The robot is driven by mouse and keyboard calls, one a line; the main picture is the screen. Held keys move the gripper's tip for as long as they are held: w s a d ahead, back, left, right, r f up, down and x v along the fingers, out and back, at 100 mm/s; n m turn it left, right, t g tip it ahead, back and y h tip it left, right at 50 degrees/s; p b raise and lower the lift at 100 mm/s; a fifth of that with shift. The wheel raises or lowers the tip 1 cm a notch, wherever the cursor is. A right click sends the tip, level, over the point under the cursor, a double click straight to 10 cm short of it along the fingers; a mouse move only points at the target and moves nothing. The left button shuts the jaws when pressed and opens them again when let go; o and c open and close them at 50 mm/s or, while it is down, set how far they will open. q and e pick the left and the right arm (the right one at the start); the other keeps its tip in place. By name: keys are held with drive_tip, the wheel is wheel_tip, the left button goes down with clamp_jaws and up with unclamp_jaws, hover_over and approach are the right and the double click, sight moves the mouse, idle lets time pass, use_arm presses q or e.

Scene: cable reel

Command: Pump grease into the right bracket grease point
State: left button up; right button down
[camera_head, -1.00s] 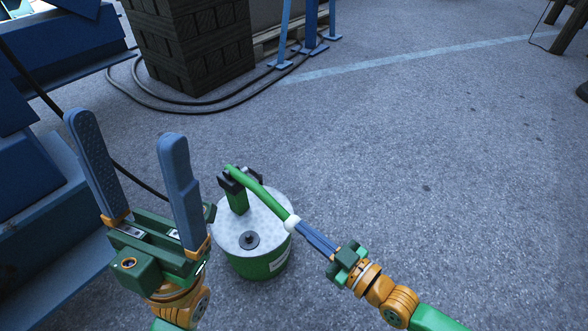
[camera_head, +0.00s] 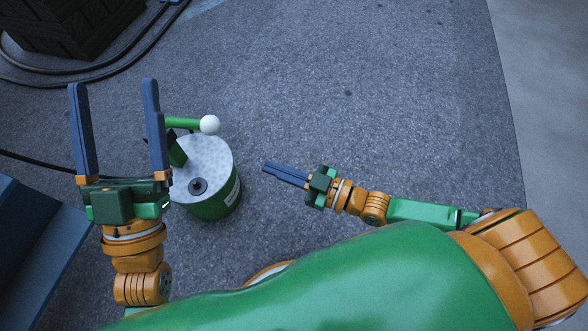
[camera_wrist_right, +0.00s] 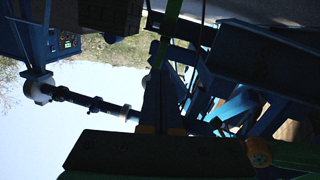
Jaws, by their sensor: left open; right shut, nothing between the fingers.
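The grease pump (camera_head: 215,205) is a green bucket with a grey lid, standing on the ground left of centre in the head view. Its green lever (camera_head: 182,123) ends in a white ball knob (camera_head: 209,125). My right gripper (camera_head: 266,167) is shut and empty, to the right of the bucket and apart from the knob. My left gripper (camera_head: 114,83) is open and empty, its fingers pointing up the picture; it partly hides the pump's left side. I cannot identify the right bracket grease point in either view.
A black hose (camera_head: 38,160) runs left from near the pump. A dark crate (camera_head: 75,25) and cables stand at the upper left. Blue steelwork (camera_head: 25,235) is at the lower left. Open asphalt lies to the right. The right wrist view shows dark blue structure (camera_wrist_right: 260,65).

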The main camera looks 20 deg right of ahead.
use_arm(q)
drive_tip(key=w+f+g+y+p, duration=0.1)
drive_tip(key=w+f+g+y, duration=0.1)
drive_tip(key=f, duration=0.5)
drive_tip(key=w+g, duration=0.1)
drive_tip(key=g, duration=0.1)
drive_tip(key=shift+w+a+f+n+g, duration=0.15)
drive_tip(key=shift+w+f+n+g, duration=0.15)
drive_tip(key=shift+w+n, duration=0.1)
use_arm(e)
drive_tip(key=v, duration=0.4)
drive_tip(key=shift+r, duration=0.1)
